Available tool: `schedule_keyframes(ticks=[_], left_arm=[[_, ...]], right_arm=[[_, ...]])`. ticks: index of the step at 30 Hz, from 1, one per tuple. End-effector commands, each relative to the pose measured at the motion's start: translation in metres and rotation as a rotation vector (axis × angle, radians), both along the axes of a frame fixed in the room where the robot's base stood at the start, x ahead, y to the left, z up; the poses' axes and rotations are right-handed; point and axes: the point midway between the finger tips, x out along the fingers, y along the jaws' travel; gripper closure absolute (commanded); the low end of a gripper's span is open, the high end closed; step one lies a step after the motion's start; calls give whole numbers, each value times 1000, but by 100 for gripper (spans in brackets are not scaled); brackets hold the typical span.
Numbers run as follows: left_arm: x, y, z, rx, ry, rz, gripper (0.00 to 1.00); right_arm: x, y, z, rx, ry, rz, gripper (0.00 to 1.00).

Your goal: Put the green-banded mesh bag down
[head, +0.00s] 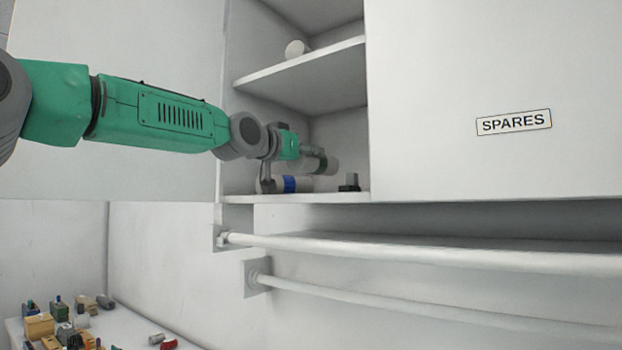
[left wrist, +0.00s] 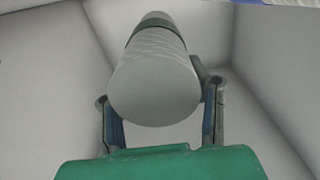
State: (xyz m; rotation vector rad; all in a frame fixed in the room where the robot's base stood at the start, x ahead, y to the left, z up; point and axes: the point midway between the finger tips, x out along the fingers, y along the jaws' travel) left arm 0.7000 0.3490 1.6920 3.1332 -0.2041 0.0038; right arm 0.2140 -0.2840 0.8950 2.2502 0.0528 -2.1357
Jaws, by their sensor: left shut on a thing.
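The green-banded mesh bag (head: 326,167) is a grey-white roll with a dark green band, over the lower shelf of the open wall cabinet. My left gripper (head: 293,168) is shut on it. In the left wrist view the bag (left wrist: 155,88) lies between the two fingers, its round end toward the camera and its green band farther off. I cannot tell whether the bag touches the shelf (head: 300,197). My right gripper is not in view.
A blue-banded roll (head: 291,184) lies on the same shelf just below my gripper, and a small dark object (head: 350,183) stands to its right. A white roll (head: 297,48) lies on the upper shelf (head: 300,64). The door labelled SPARES (head: 490,80) borders the right; a rail (head: 420,255) runs below.

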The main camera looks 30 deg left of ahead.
Motion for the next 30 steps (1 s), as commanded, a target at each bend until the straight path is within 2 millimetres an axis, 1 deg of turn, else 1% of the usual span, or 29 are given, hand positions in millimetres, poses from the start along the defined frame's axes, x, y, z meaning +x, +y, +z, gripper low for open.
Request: schedule_keyframes(ticks=[6,9,12,21,22,23,24,30], left_arm=[[0,1,-28,-1,4,1,86],[-2,1,-39,-1,0,1,86],[-2,0,-44,0,-1,1,86],[0,-2,-47,1,0,1,86],[0,-2,-47,1,1,1,51],[0,-1,-47,0,1,1,40],[0,0,-47,0,0,1,37],[-1,1,-47,-1,0,1,37]], right_arm=[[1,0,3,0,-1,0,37],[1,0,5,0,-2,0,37],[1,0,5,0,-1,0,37],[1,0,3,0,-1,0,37],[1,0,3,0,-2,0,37],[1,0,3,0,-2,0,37],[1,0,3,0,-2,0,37],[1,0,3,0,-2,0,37]])
